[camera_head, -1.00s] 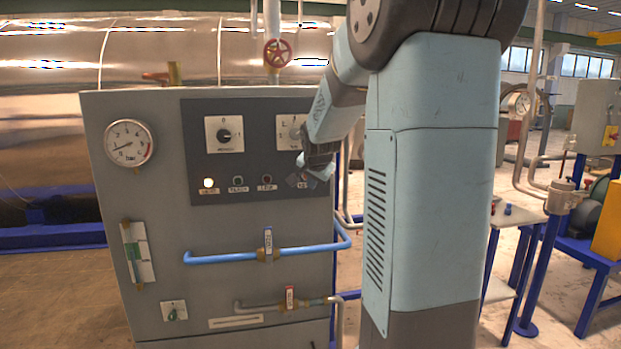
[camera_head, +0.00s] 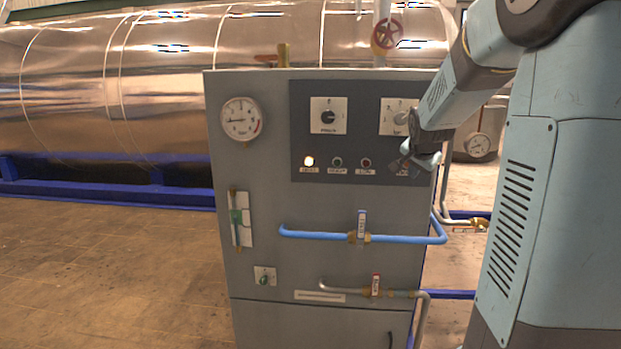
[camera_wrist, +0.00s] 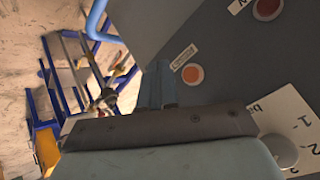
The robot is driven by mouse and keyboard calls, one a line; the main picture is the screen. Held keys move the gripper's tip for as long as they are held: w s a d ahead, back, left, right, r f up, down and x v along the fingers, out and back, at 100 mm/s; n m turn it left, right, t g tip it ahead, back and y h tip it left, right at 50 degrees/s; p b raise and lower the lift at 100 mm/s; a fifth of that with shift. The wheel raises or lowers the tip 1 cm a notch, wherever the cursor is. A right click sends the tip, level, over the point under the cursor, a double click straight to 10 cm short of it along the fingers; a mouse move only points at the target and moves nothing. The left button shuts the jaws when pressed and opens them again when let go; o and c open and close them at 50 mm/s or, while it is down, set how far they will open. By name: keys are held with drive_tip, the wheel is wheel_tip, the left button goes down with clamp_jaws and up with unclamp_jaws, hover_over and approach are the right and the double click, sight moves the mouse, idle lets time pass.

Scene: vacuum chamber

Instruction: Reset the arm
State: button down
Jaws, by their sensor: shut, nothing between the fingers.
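My arm comes in from the right in the head view, with its blue-grey links reaching up, over and down to the left. My gripper (camera_head: 415,163) is at the lower right of the dark control panel (camera_head: 345,100), in front of the rightmost label. It is shut and empty. In the wrist view my gripper (camera_wrist: 157,85) shows its blue-grey fingers together, with the panel face beside them. I cannot tell whether the fingertips touch the panel.
The grey cabinet (camera_head: 262,205) carries a pressure gauge (camera_head: 241,118), a lit lamp (camera_head: 308,161), a switch (camera_head: 328,116) and a blue pipe (camera_head: 315,235). A large shiny tank (camera_head: 160,90) lies behind. The floor (camera_head: 110,270) at the left is clear.

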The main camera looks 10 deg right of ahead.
drive_tip(key=s+a+n+g+y, duration=0.1)
drive_tip(key=s+a+n, duration=0.4)
drive_tip(key=s+a, duration=0.4)
drive_tip(key=s+a+n+g+y, duration=0.1)
drive_tip(key=s+a+n, duration=0.5)
drive_tip(key=s, duration=1.7)
drive_tip(key=a+y, duration=0.1)
drive_tip(key=a, duration=0.3)
drive_tip(key=shift+f+n+g, duration=0.25)
drive_tip(key=shift+n+g, duration=0.05)
